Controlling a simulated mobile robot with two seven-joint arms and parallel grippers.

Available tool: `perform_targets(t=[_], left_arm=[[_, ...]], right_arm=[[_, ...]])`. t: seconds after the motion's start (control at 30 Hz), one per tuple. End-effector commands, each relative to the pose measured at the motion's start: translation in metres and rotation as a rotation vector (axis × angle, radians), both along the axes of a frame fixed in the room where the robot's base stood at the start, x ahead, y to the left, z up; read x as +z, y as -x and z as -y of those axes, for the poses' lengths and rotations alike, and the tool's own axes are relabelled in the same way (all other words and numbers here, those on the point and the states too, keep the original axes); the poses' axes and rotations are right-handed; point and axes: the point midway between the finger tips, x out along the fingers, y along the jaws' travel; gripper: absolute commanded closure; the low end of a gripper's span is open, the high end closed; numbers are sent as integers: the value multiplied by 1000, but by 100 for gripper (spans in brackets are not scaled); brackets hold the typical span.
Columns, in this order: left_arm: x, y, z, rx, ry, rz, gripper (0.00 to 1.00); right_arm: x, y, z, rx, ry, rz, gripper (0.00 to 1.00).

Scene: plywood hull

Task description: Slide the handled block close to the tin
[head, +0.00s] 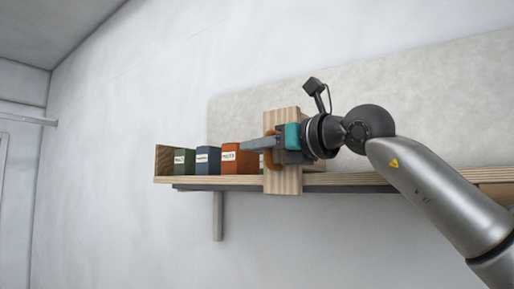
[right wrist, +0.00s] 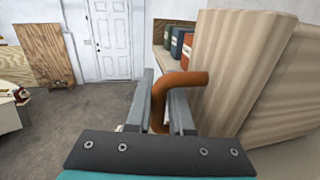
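The handled block is a tall pale wooden block (head: 283,183) with an orange bent handle (right wrist: 185,80), standing at the front edge of the wall shelf. My right gripper (head: 262,144) reaches in from the right. In the right wrist view its two fingers (right wrist: 160,115) lie close on either side of the handle and appear shut on it. Left of the block, box-shaped labelled tins stand in a row: green (head: 184,161), blue (head: 207,160) and orange (head: 238,159). My left gripper is out of view.
The plywood shelf (head: 345,179) has a raised end board (head: 164,162) at its left and a bracket (head: 217,215) below. A grey panel (head: 400,90) backs it. The right wrist view shows a white door (right wrist: 110,40) and open floor.

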Motion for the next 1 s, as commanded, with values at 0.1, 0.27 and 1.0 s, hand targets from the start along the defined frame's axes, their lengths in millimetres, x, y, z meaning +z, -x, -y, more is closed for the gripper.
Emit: perform_targets(t=[0.1, 0.27, 1.0], left_arm=[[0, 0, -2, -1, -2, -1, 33], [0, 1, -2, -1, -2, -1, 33], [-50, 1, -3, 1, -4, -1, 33]], right_arm=[[0, 0, 0, -1, 0, 0, 70], [-1, 0, 0, -1, 2, -2, 70], [-3, 92, 87, -4, 0, 1, 70]])
